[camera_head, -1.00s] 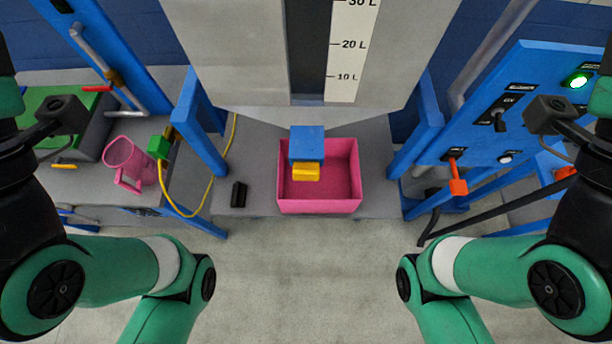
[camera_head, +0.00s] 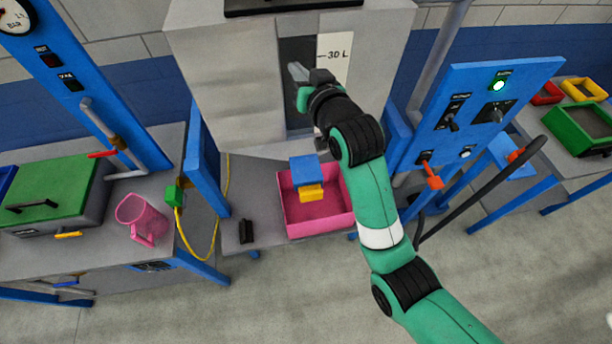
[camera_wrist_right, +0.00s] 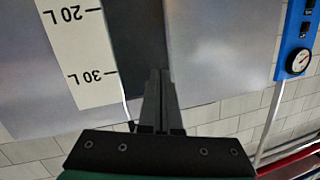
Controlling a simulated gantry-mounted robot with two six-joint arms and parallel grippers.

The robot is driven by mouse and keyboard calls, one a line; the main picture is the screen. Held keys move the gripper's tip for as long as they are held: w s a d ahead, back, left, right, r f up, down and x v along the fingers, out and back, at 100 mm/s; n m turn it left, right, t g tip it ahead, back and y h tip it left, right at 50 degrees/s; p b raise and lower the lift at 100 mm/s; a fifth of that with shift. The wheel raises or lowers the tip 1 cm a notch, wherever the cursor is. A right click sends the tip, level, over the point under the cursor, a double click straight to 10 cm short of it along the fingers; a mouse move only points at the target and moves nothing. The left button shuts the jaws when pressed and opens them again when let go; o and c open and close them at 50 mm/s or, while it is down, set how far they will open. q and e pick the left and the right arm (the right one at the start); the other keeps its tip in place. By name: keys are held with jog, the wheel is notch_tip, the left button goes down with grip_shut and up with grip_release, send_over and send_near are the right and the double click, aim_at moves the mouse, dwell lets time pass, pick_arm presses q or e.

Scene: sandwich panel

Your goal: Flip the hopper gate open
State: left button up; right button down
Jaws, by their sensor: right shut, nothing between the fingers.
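The grey hopper (camera_head: 235,95) stands at the back centre, with a dark vertical strip and a white litre scale (camera_head: 335,55) on its front. A blue block (camera_head: 304,168) with a yellow end (camera_head: 311,193), seemingly the hopper gate, shows below the hopper, over the pink bin (camera_head: 290,219). My right gripper (camera_head: 297,71) is shut and empty, raised in front of the dark strip, well above the blue and yellow part. In the right wrist view the closed fingers (camera_wrist_right: 160,85) overlap the strip beside the 30 L mark; contact cannot be told. My left gripper is out of view.
A blue control panel (camera_head: 470,100) with an orange lever (camera_head: 433,178) stands right of the hopper. On the left are a pink jug (camera_head: 140,217), a green-lidded box (camera_head: 50,190) and a yellow hose (camera_head: 207,231). My right arm crosses the bin's right side.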

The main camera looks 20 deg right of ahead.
notch_tip(320, 180, down, 14)
jog(key=g+p, duration=0.7)
jog(key=p, duration=0.1)
pick_arm(q)
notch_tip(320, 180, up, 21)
jog(key=p, duration=1.1)
pick_arm(e)
jog(key=s+a+f+g+h, duration=0.1)
jog(key=s+f+g, duration=0.4)
jog(key=s, duration=0.7)
jog(key=shift+s+a+f, duration=0.3)
jog(key=shift+a+f, duration=0.05)
jog(key=shift+f, duration=0.6)
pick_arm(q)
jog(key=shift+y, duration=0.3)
pick_arm(e)
jog(key=shift+d, duration=0.1)
